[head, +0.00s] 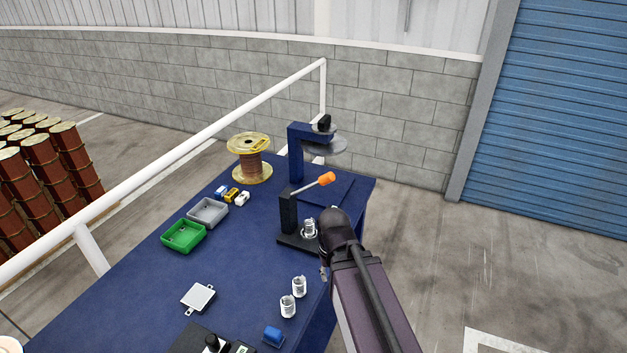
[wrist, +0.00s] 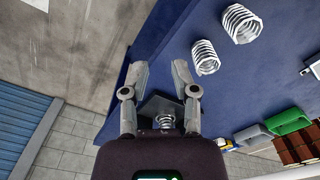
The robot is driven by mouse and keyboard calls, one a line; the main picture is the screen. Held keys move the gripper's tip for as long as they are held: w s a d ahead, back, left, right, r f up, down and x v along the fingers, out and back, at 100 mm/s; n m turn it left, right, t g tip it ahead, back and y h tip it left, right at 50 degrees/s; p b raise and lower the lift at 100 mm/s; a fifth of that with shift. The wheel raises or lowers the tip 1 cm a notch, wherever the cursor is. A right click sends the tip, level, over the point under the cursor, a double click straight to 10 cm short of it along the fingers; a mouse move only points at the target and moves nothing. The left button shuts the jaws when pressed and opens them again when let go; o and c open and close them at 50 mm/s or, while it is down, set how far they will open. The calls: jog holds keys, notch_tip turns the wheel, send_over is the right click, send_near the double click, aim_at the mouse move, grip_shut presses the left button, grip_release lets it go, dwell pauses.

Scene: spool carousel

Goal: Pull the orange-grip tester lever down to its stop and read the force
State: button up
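The tester is a black post (head: 288,212) on a dark base near the table's right edge. Its lever (head: 305,188) slopes up to the right and ends in an orange grip (head: 327,179). A coil spring (head: 310,228) stands upright on the base; a spring (wrist: 165,121) also shows below the fingers in the wrist view. My gripper (wrist: 158,72) is open and empty, its fingers spread apart. In the head view its end is low and right of the orange grip, apart from it, and its fingers are mostly hidden. The wrist view does not show the orange grip.
Two loose springs (head: 294,296) stand in front of the tester. A blue block (head: 273,336), a metal plate (head: 198,298), a green bin (head: 184,237) and a grey bin (head: 207,211) lie leftward. A blue stand (head: 294,155) and wire spool (head: 251,160) are behind. Floor is clear at right.

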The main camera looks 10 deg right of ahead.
jog(key=shift+f+b, duration=0.45)
jog(key=shift+f, duration=0.3)
grip_shut()
jog(key=shift+f+b, duration=0.7)
